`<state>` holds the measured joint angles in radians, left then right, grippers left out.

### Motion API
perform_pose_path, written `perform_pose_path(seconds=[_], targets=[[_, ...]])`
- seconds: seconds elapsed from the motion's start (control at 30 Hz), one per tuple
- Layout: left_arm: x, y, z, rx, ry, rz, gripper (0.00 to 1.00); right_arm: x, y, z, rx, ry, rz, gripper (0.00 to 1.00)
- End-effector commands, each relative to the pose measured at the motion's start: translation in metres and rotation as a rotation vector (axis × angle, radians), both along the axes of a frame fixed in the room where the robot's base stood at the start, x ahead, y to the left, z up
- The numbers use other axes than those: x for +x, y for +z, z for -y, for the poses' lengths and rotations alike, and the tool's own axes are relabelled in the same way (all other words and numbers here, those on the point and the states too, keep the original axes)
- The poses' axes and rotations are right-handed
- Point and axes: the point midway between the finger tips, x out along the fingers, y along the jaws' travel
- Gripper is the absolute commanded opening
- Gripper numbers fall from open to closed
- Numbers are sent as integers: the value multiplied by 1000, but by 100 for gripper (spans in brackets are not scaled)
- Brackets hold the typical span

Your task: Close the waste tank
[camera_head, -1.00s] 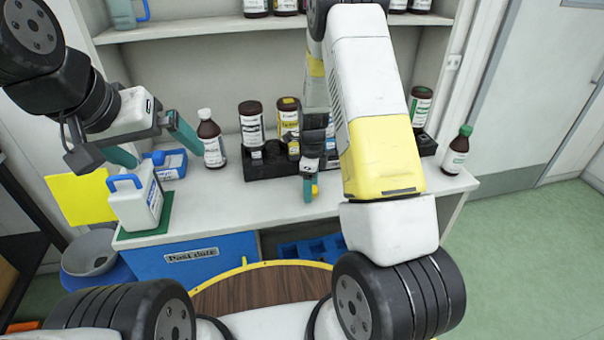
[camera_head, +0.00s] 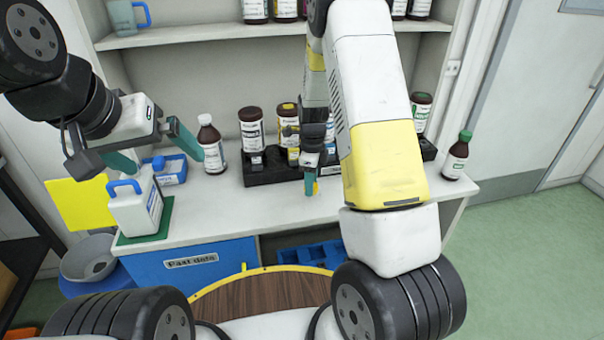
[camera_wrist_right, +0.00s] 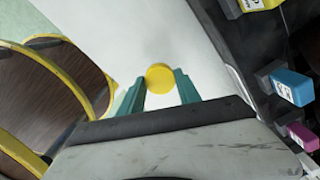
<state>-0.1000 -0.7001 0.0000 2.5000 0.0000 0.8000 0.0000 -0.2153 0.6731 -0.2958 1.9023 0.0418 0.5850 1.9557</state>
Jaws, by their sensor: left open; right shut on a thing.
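The white jug with a blue handle (camera_head: 132,212), which looks like the waste tank, stands upright on a green mat (camera_head: 168,228) at the counter's left. I cannot make out its mouth. My left gripper (camera_head: 154,150) is open and empty above it, with one finger close to the handle. My right gripper (camera_head: 311,182) is low over the middle of the counter, in front of the black rack. It is shut on a yellow cap (camera_head: 316,187). In the right wrist view the round yellow cap (camera_wrist_right: 160,77) sits between the teal fingertips (camera_wrist_right: 160,90).
A blue tray (camera_head: 171,170) is behind the jug, beside a brown bottle with a white cap (camera_head: 211,146). The black rack (camera_head: 262,172) holds brown bottles and small items. A green-capped bottle (camera_head: 457,157) stands at the right. The counter's front middle (camera_head: 240,212) is clear.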

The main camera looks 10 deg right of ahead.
Motion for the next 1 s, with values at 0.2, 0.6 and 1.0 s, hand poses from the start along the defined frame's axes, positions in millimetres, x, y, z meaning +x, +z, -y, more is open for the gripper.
perform_pose_path(seconds=[0.2, 0.6, 1.0], targets=[[0, 0, 0, 0, 0, 0, 100, -50, 5, 8, 0, -1, -2, 0], [0, 0, 0, 0, 0, 0, 100, -140, 13, 22, 0, -1, 0, 0], [0, 0, 0, 0, 0, 0, 100, -158, 14, 25, 0, 1, 0, 0]])
